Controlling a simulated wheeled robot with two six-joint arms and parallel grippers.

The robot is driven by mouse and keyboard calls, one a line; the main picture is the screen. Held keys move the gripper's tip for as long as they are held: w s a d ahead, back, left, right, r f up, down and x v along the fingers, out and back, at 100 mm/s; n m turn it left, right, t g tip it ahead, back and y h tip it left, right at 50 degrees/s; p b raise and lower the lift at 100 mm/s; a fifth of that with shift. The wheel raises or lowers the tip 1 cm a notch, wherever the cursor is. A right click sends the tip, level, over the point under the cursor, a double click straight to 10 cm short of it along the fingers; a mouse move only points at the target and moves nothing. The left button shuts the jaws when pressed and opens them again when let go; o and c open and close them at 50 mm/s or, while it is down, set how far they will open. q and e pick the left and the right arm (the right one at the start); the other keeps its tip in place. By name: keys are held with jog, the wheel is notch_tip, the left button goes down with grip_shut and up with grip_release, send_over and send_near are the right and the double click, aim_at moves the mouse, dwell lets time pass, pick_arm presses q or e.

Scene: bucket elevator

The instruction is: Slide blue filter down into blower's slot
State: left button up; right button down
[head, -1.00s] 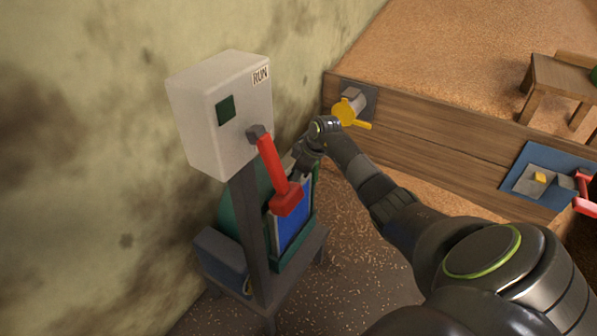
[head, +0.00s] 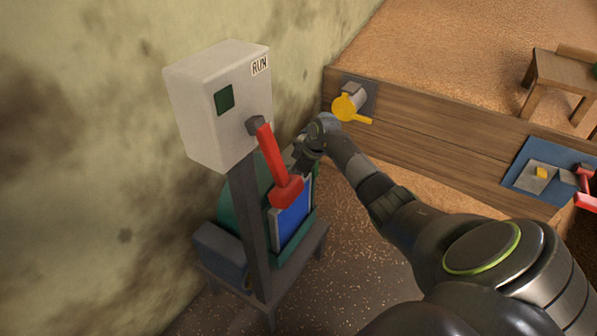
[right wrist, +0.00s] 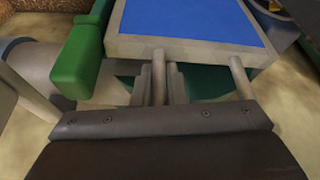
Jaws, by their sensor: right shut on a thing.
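The blue filter (head: 294,216), a blue panel in a pale frame, stands tilted at the front of the green blower (head: 236,205). The red lever and my gripper cover part of its upper end. In the right wrist view the filter (right wrist: 190,18) lies straight ahead, with two pale posts running from its frame to my gripper. My right gripper (head: 304,160) is shut on the filter at its upper end; the fingers hide the part gripped. Green blower parts (right wrist: 82,55) show beside and below the frame. How deep the filter sits in the slot cannot be told. My left gripper is not in view.
A white RUN box (head: 215,105) on a dark post stands in front of the blower, its red lever (head: 275,165) hanging close to my gripper. A wooden wall with a yellow valve handle (head: 346,107) is behind. Open floor lies right of the blower stand.

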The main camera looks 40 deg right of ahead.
jog(key=shift+f+b, duration=0.65)
jog(key=shift+f, duration=0.9)
jog(key=c, duration=1.4)
grip_release()
jog(key=shift+o, duration=0.2)
jog(key=shift+r, duration=0.1)
jog(key=p+v, duration=0.4)
jog(key=v, duration=1.3)
jog(key=shift+p, duration=0.4)
jog(key=shift+d, duration=0.1)
